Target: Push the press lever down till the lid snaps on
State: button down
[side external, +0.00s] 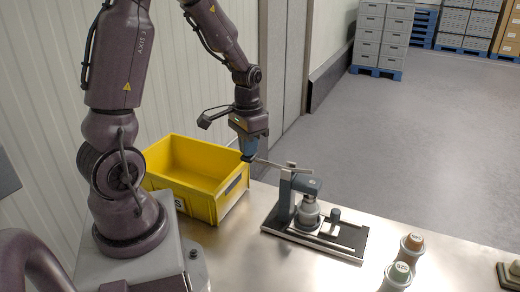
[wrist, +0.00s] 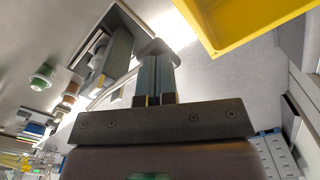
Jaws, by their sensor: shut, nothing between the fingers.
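The press (side external: 285,195) stands on a dark base plate (side external: 340,249) on the steel table. Its thin lever (side external: 280,166) sticks out left from the top, close to level, with its free end at my fingertips. A grey jar (side external: 308,214) stands under the press head (side external: 308,184); whether a lid sits on it is too small to tell. My gripper (side external: 248,157) is shut and points down at the lever's end. In the wrist view the closed fingers (wrist: 156,60) meet a grey rounded knob (wrist: 153,46), seemingly the lever's end. Whether they touch it I cannot tell.
A yellow crate (side external: 190,178) stands close left of my gripper. A jar with an orange top (side external: 411,246) and one with a green top (side external: 398,276) stand right of the press. A small object (side external: 512,274) lies at the far right. Bare table lies between.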

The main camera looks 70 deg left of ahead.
jog(key=shift+f, duration=0.4)
jog(key=shift+s+a+f, duration=0.1)
jog(key=shift+f, duration=0.35)
dwell(0.4)
jog(key=shift+f, duration=0.3)
jog(key=shift+w+d+r, duration=0.15)
jog(key=shift+r, duration=1.8)
jog(key=shift+w+d+r, duration=0.15)
jog(key=shift+r, duration=4.35)
